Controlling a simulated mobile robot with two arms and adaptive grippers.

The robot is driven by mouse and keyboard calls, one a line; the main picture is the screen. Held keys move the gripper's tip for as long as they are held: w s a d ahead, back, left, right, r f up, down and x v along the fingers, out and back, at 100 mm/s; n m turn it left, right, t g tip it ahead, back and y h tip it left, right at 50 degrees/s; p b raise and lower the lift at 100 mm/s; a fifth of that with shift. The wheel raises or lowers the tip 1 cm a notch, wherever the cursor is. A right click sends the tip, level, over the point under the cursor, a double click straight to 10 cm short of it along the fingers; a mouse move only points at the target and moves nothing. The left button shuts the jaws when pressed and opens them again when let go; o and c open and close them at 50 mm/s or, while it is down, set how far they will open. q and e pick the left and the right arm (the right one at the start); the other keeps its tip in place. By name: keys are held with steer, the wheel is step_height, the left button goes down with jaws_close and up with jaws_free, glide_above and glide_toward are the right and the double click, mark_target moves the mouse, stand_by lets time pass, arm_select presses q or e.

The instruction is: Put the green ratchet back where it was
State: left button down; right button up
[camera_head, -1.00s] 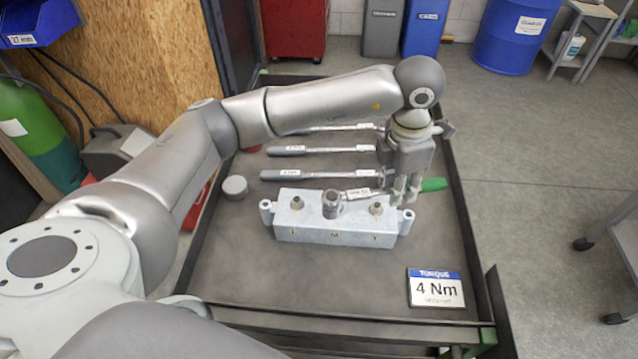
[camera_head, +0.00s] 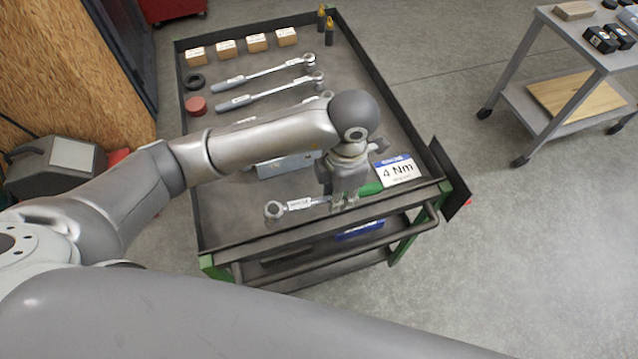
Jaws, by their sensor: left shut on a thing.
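My left gripper (camera_head: 345,203) points down near the cart's front edge. It is shut on the green ratchet, whose round head (camera_head: 274,210) sticks out to the left and whose green handle (camera_head: 371,189) sticks out to the right. The ratchet lies roughly level, over the near strip of the cart tray (camera_head: 228,228); I cannot tell whether it touches the tray. The metal block (camera_head: 288,165) is just behind it, partly hidden by my left arm. A sign reading 4 Nm (camera_head: 397,170) is right of the handle. My right gripper is not in view.
Grey-handled ratchets (camera_head: 265,72) lie in rows farther back, one partly hidden by my arm. A red round piece (camera_head: 196,105), a black ring (camera_head: 194,82) and several wooden blocks (camera_head: 226,48) are on the tray. The tray has a raised rim (camera_head: 380,75). A side table (camera_head: 560,60) stands right.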

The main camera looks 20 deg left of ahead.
arm_select(q)
steer(key=w+a+f, duration=0.1)
steer(key=w+f, duration=0.1)
steer(key=w+a+f+p, duration=0.1)
steer(key=w+a+f, duration=0.2)
steer(key=w+f, duration=0.1)
steer(key=shift+w+a+f+p, duration=0.2)
steer(key=shift+a+f+p, duration=0.05)
steer(key=shift+p, duration=0.15)
steer(key=shift+w+a+f, duration=0.25)
steer(key=shift+f, duration=0.15)
step_height(320, 180, down, 3)
steer(key=shift+f, duration=0.1)
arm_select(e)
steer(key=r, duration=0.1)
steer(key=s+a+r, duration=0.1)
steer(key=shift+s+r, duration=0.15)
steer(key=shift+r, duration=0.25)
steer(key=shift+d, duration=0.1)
arm_select(q)
steer(key=shift+f, duration=0.15)
steer(key=c, duration=1.3)
jaws_free()
steer(key=shift+o, duration=0.2)
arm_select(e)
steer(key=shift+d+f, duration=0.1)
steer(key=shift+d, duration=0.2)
